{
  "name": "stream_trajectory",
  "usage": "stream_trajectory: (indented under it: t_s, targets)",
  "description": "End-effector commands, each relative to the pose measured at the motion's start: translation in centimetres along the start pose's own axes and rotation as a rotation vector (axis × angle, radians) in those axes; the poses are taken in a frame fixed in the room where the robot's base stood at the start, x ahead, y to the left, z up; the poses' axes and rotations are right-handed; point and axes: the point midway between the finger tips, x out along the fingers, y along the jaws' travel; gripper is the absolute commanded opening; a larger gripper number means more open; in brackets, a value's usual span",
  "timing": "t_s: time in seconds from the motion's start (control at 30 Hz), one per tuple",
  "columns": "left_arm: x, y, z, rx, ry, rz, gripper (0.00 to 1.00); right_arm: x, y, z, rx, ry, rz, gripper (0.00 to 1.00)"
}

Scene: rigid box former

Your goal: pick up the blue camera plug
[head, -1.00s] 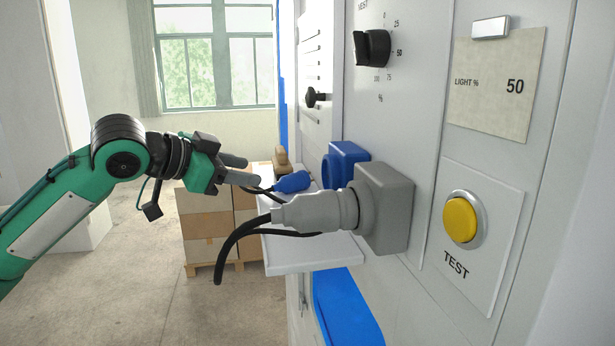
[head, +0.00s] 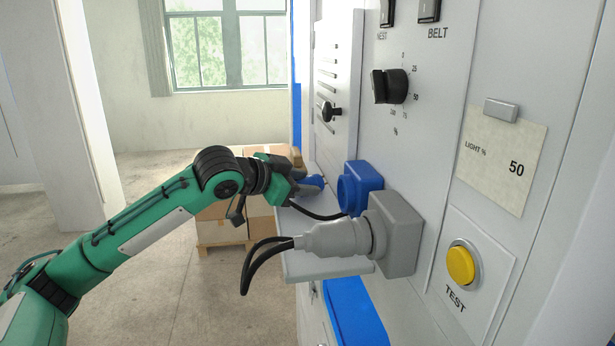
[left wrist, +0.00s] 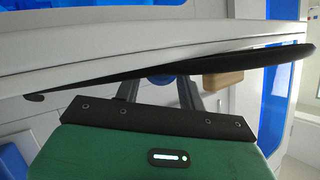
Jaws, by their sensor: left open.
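The blue camera plug (head: 315,181) lies on the white shelf with its black cable trailing toward the front. My left gripper (head: 303,187) is at the plug and partly hides it. In the left wrist view a small blue part (left wrist: 160,82), which looks like the plug, shows between the two open fingers (left wrist: 160,92). Whether a finger touches it I cannot tell. A black cable crosses close in front of the wrist camera and hides part of the fingers. My right gripper is not in view.
A blue socket (head: 364,187) sits on the panel right of the plug. A grey plug (head: 335,238) sits in a grey socket (head: 400,235), nearer me. The white shelf (head: 325,268) runs below. Cardboard boxes (head: 222,222) stand behind. A brown block (left wrist: 222,81) shows in the wrist view.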

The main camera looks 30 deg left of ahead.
Motion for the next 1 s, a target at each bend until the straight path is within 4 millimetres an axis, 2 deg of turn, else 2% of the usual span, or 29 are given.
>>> stream_trajectory:
  t_s: [0.03, 0.13, 0.37, 0.5, 0.53, 0.83, 1.0]
  targets:
    - [0.45, -0.01, -0.2, -0.002, -0.001, 0.003, 0.4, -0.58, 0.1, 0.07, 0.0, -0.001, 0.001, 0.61]
    - [0.99, 0.01, -0.02, 0.0, -0.001, 0.001, 0.4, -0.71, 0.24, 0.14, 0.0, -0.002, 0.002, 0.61]
    - [1.11, 0.04, 0.11, 0.0, -0.001, 0.0, 0.4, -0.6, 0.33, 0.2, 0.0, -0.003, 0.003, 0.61]
    - [1.1, 0.04, 0.09, 0.0, -0.001, 0.0, 0.15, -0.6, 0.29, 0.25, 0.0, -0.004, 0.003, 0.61]
    - [1.09, 0.04, 0.09, 0.0, -0.001, 0.0, 0.11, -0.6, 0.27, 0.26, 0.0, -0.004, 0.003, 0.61]
    - [1.06, 0.02, 0.07, 0.0, 0.0, 0.0, 0.11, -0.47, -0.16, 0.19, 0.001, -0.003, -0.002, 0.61]
    - [0.86, -0.09, -0.03, 0.0, 0.001, 0.0, 0.11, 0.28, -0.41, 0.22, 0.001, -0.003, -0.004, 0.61]
